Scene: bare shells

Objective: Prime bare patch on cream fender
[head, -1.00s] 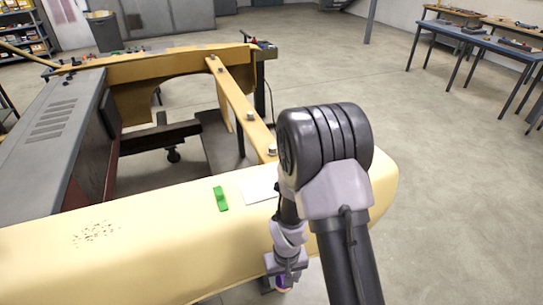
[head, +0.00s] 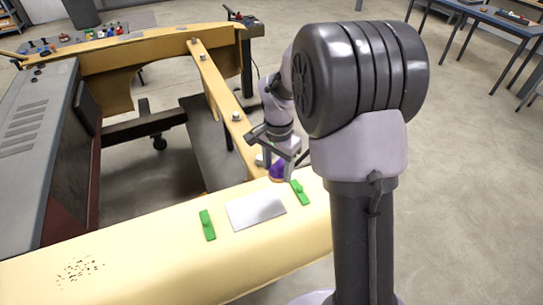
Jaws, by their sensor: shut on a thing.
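The cream fender (head: 150,245) runs across the front of the head view. A bare grey rectangular patch (head: 256,209) lies on its top, with a green strip (head: 207,225) to its left and another green strip (head: 299,193) to its right. My gripper (head: 279,163) is at the fender's far edge, just behind the patch's right end. It is shut on a small purple thing (head: 276,172), mostly hidden by the gripper. I cannot tell whether the purple thing touches the fender.
Dark rust specks (head: 80,269) mark the fender's left part. Blue tables (head: 500,25) stand at the back right. Open floor lies to the right.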

